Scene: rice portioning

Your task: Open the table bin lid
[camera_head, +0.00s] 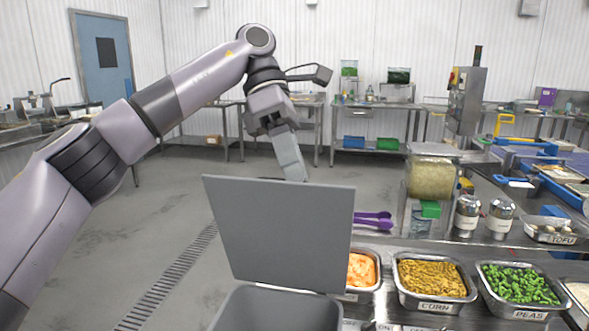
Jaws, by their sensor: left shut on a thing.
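The grey table bin (277,311) stands at the bottom centre, partly cut off by the frame edge. Its flat grey lid (280,230) is raised and stands nearly upright above the bin opening. My left gripper (298,174) is at the lid's top edge, shut on the lid, with the fingertips partly hidden behind it. My right gripper is not in view.
To the right of the lid are metal trays of orange food (361,270), corn (432,279) and peas (518,286). Purple utensils (372,222), a rice dispenser (432,178), two shakers (467,216) and a tofu tray (553,231) stand behind. Open floor lies left of the bin.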

